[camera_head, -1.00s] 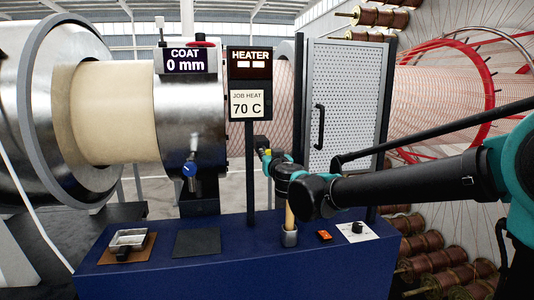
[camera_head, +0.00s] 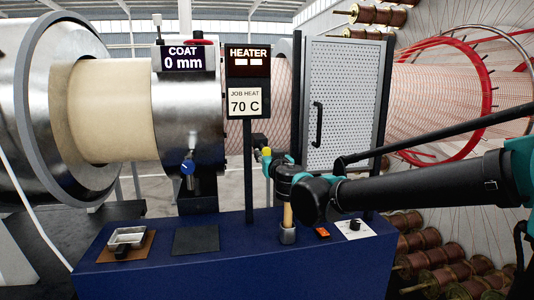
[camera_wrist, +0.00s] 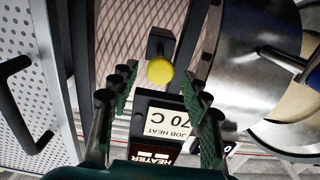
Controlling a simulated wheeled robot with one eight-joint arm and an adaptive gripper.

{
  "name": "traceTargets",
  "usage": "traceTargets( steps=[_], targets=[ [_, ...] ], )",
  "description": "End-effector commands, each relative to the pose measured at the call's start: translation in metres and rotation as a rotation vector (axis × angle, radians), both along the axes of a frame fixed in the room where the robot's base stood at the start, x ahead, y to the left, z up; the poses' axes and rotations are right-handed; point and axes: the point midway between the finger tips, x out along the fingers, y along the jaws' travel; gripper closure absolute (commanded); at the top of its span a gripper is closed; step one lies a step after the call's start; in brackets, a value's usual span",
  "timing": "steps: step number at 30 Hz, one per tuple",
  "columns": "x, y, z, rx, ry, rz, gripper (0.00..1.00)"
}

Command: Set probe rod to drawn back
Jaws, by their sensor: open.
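A round yellow knob (camera_wrist: 160,71) sits in front of a black block (camera_wrist: 160,45) in the wrist view; it looks like the end of the probe rod, whose shaft I cannot see. The knob also shows small in the head view (camera_head: 266,152), left of my wrist. My gripper (camera_wrist: 163,82) is open, with its green-padded fingers to either side of the knob in the picture. I see no contact, and the depth between fingertips and knob is hard to judge. In the head view my gripper (camera_head: 272,162) is small, beside the heater post.
The heater sign (camera_head: 248,62) and job heat card (camera_head: 245,102) stand close to my gripper on a thin post. A perforated door (camera_head: 340,90) with a black handle is at right. The blue console (camera_head: 150,270) holds a tray (camera_head: 127,237) and a wooden-handled tool in a cup (camera_head: 288,235).

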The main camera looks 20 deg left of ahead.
Motion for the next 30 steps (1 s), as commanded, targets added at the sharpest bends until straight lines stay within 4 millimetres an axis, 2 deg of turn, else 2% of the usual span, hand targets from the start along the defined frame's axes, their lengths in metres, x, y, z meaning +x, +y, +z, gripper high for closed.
traceTargets(
  steps=[6,15,21,30],
  targets=[
    [-0.037,-0.022,0.000,0.000,0.000,0.002,0.53],
    [-0.073,-0.045,0.000,0.000,0.000,0.001,0.53],
    [-0.082,-0.050,0.000,0.000,0.000,0.000,0.53],
    [-0.082,-0.051,0.000,0.000,0.000,0.000,0.53]
  ],
)
